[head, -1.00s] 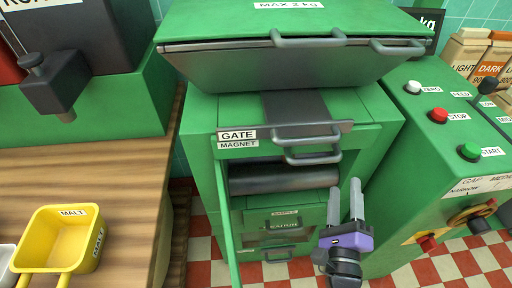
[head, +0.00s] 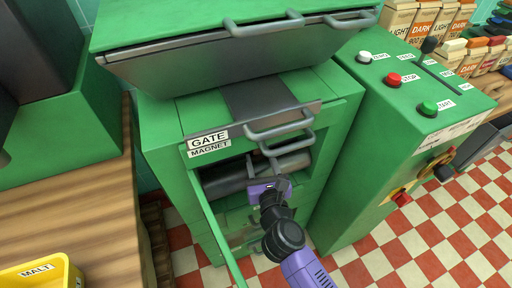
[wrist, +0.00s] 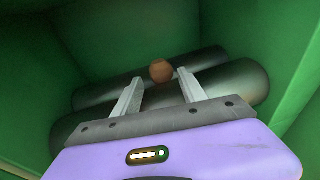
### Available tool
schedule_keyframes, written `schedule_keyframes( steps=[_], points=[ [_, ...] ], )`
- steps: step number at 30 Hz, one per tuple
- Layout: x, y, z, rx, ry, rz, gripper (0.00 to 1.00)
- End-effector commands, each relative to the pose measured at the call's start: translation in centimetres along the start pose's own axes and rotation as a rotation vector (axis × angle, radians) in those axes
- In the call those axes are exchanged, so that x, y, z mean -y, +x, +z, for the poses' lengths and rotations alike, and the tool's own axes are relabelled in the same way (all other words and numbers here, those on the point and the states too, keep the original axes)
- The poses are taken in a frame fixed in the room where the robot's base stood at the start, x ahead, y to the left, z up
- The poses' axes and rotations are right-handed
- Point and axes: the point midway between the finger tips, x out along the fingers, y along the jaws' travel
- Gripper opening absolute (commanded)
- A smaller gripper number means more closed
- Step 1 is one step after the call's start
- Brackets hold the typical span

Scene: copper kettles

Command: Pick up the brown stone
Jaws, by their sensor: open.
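The brown stone (wrist: 161,71) is small and round. In the wrist view it rests on the dark rollers (wrist: 225,88) inside the green machine, just beyond and between my fingertips. My gripper (wrist: 157,84) is open, with one finger on each side of the line to the stone and nothing between them. In the head view my gripper (head: 262,166) reaches into the opening below the gate and magnet labels (head: 209,144). The stone cannot be made out in the head view.
Green walls (wrist: 285,55) close in around the rollers. The open green door (head: 217,238) stands left of my arm. Handles (head: 280,124) hang above the opening. A green control cabinet (head: 400,120) stands to the right.

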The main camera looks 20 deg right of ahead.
Motion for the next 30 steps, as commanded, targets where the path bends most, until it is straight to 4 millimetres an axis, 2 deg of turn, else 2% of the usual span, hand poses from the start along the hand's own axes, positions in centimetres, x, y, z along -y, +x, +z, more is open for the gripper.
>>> schedule_keyframes(
  steps=[9, 18, 19, 26, 30],
  points=[
    [0.0, 4.2, 0.1, 0.001, -0.001, 0.0, 0.49],
    [0.0, 4.7, 0.1, 0.0, -0.002, 0.0, 0.49],
    [0.0, 4.7, 0.1, 0.0, -0.002, 0.0, 0.47],
    [0.0, 4.7, 0.1, 0.0, -0.002, 0.0, 0.02],
    [0.0, 4.7, 0.2, 0.001, -0.002, 0.001, 0.0]
  ],
)
